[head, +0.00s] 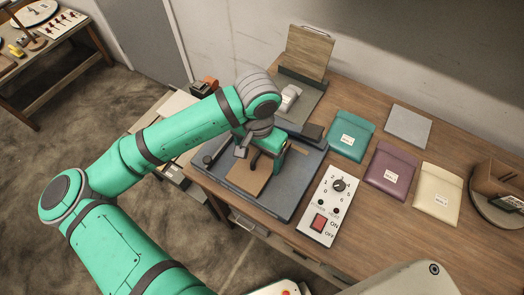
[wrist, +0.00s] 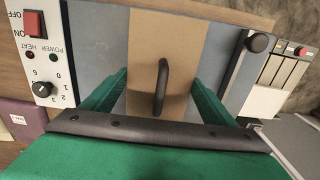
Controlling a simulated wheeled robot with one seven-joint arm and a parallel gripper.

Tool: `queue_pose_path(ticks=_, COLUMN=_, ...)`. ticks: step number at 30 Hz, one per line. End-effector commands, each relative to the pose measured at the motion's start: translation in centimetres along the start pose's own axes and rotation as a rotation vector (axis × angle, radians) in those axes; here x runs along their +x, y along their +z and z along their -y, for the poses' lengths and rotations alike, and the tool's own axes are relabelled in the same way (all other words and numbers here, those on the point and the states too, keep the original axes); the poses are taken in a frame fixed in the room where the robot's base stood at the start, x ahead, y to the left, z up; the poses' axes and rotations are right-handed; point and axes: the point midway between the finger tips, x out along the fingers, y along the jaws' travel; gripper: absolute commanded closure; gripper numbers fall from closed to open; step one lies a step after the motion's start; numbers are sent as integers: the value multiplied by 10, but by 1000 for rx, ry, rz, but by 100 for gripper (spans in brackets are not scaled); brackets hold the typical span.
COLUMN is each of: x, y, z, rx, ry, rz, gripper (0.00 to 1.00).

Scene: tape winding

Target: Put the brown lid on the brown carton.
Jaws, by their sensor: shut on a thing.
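The brown lid (head: 246,180) is a flat brown panel with a black arched handle, over the blue-grey tray in the head view. In the wrist view the lid (wrist: 145,50) lies between my fingers, its handle upright in the middle. My gripper (head: 266,150) is shut on the lid, with one green finger against each long side in the wrist view (wrist: 160,90). Whether the lid touches the tray is unclear. The brown carton (head: 492,182) stands at the far right of the head view, partly cut off by the frame edge, well away from my gripper.
The blue-grey tray (head: 290,196) lies below my gripper. A white control box (head: 325,222) with dial and red switch stands to its right. Teal (head: 351,133), purple (head: 391,168) and cream (head: 439,190) pouches lie between tray and carton. The carton stands on a round grey base (head: 487,212).

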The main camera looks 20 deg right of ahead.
Motion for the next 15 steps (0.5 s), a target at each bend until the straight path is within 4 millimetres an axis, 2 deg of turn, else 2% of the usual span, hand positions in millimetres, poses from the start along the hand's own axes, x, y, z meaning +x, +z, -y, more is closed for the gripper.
queue_pose_path(ticks=14, x=9, y=-2, z=0, rx=-6, ry=2, rz=0, gripper=43)
queue_pose_path(ticks=15, x=10, y=-2, z=1, rx=-6, ry=1, rz=0, gripper=18)
